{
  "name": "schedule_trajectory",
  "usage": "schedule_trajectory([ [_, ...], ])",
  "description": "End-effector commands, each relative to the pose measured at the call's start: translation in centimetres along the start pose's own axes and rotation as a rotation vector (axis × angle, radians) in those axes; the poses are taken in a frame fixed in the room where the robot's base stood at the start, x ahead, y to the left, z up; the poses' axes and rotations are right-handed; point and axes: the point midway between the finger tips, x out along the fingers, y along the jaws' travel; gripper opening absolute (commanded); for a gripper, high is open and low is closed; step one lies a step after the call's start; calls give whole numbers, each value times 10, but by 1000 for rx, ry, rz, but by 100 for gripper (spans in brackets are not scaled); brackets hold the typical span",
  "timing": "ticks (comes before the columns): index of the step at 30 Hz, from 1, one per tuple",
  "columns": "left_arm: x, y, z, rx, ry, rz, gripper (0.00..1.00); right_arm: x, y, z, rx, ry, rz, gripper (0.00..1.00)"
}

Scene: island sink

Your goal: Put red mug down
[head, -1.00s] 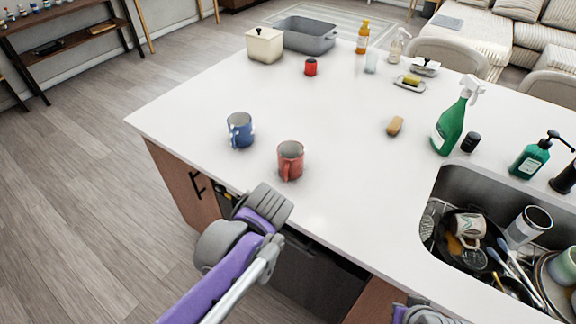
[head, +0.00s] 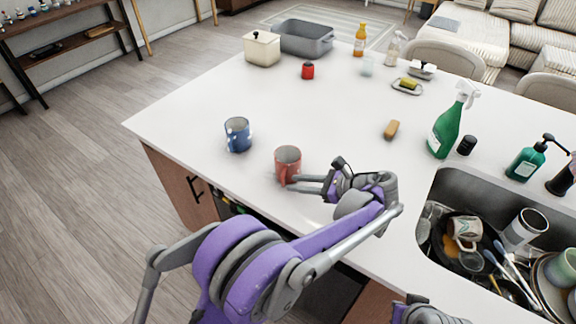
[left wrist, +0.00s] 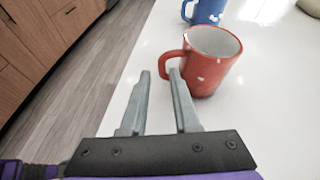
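The red mug (head: 288,161) stands upright on the white countertop, near its front edge. In the left wrist view the mug (left wrist: 211,65) has its handle on the left side, toward my fingers. My left gripper (head: 301,184) is low over the counter beside the mug. In the left wrist view its two fingers (left wrist: 160,75) are apart, with the handle at their tips. The right finger overlaps the handle in that view; I cannot tell whether they touch.
A blue mug (head: 237,134) stands just left of the red one. A sink (head: 437,207) full of dishes is at the right. The counter's middle is clear.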

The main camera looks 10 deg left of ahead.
Motion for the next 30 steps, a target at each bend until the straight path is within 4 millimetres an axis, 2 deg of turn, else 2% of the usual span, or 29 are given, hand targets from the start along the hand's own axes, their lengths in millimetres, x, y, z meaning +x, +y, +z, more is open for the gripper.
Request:
schedule_trajectory([
  [3, 21, 0, 1, -3, 0, 2, 29, -2, 0, -2, 0, 2, 0, 0],
  [10, 46, -2, 2, -3, 1, 1, 29, -6, 0, -7, 0, 6, 0, 0],
  [16, 76, -4, 2, -4, 1, 1, 29, -13, 0, -14, 0, 12, 0, 0],
  [20, 86, -3, 1, -3, 1, 1, 29, -14, 0, -15, 0, 13, 0, 0],
  [26, 86, -3, 0, -2, 2, 0, 29, -13, 0, -14, 0, 13, 0, 0],
  [27, 86, -3, 0, -2, 2, 0, 27, -13, 0, -14, 0, 12, 0, 0],
  [30, 86, -3, 0, -2, 2, 0, 9, -13, 0, -14, 0, 12, 0, 0],
])
